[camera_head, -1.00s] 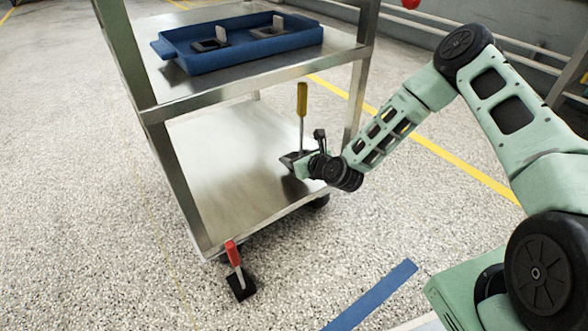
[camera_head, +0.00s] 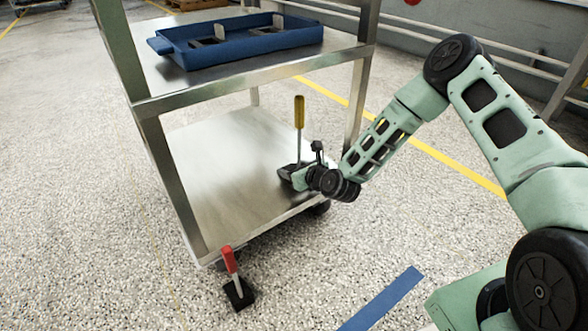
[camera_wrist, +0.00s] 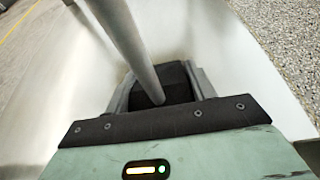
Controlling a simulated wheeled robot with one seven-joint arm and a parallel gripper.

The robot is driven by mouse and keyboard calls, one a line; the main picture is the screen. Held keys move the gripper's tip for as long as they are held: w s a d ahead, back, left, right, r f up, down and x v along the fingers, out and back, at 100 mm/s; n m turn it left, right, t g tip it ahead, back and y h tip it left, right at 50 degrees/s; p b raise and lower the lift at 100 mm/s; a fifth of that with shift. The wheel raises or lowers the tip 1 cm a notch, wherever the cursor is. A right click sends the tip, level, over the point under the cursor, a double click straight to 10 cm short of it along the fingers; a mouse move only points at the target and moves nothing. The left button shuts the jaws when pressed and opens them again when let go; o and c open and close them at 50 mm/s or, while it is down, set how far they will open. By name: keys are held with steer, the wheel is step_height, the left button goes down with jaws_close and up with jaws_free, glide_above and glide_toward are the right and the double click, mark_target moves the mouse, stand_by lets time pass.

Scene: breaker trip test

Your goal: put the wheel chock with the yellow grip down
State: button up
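The wheel chock with the yellow grip (camera_head: 299,112) is at the lower steel shelf (camera_head: 225,165) of a cart, near its right edge. Its pale rod stands nearly upright from a dark block. My gripper (camera_head: 290,172) reaches in from the right, low over the shelf. In the wrist view, my gripper's fingers (camera_wrist: 163,88) lie along both sides of the chock's black block (camera_wrist: 168,77), with the rod rising between them. They look shut on it. The block's underside is hidden, so I cannot tell whether it touches the shelf.
A second chock with a red grip (camera_head: 228,260) stands on the speckled floor by the cart's front corner. A blue tray (camera_head: 240,51) with grey and dark pieces inside is on the upper shelf. A cart post stands close behind my gripper. The lower shelf's left and middle are bare.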

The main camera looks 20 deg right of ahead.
steer(key=o, duration=0.4)
steer(key=shift+r, duration=0.15)
steer(key=p+v, duration=0.6)
steer(key=v, duration=0.6)
steer(key=s+a+r+n+g, duration=0.9)
steer(key=s+a+r+n, duration=0.15)
steer(key=n, duration=1.25)
steer(key=s+r+n+g+h, duration=0.1)
steer(key=s+r+n, duration=0.4)
steer(key=s, duration=0.1)
steer(key=s+r+n+g+h, duration=0.1)
steer(key=s+r+n, duration=0.3)
steer(key=s+n, duration=0.2)
steer(key=s+r+n+g+h, duration=0.1)
steer(key=s+r+n+g, duration=0.1)
steer(key=s+r+n, duration=0.3)
steer(key=shift+s+d+r+n+h, duration=0.15)
steer(key=shift+s+n, duration=0.1)
steer(key=shift+s, duration=0.6)
steer(key=shift+s+d+r+n+h, duration=0.15)
steer(key=shift+s+n, duration=0.1)
steer(key=shift+s, duration=0.65)
